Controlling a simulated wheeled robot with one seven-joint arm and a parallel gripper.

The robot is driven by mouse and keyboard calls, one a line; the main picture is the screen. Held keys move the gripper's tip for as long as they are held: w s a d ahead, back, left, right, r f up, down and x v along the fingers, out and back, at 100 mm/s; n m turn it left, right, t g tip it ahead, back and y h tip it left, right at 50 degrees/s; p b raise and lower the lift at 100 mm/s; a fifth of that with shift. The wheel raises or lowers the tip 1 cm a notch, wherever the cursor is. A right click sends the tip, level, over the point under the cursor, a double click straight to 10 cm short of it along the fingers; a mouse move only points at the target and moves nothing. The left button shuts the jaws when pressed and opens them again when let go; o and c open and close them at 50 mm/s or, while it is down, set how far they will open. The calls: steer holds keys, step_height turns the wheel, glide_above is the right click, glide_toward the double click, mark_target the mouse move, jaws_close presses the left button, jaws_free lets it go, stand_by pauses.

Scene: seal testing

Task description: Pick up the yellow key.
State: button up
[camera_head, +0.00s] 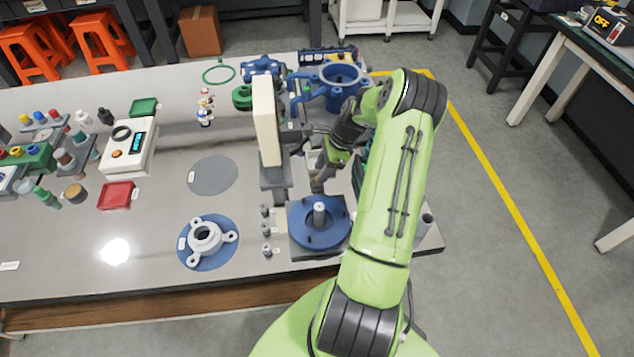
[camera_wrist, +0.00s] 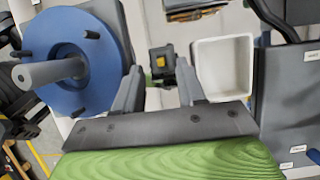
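A small yellow patch, which looks like the yellow key (camera_wrist: 161,61), shows on a small black block in the wrist view. My gripper (camera_wrist: 160,70) is open, and the block appears between and beyond its fingertips. I cannot tell whether the fingers touch it. In the head view, my gripper (camera_head: 305,168) is low beside the beige upright panel, above and behind the blue round base. I cannot make out the key in the head view; my arm and gripper cover part of that area.
The blue round base (camera_head: 335,233) with its upright grey post stands close to my gripper; it is at left in the wrist view (camera_wrist: 110,62). A white open box (camera_wrist: 225,68) lies to the right there. The beige panel (camera_head: 266,120) rises close beside my gripper.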

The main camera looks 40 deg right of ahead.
steer(key=x, duration=0.3)
steer(key=shift+d+f, duration=0.1)
jaws_close()
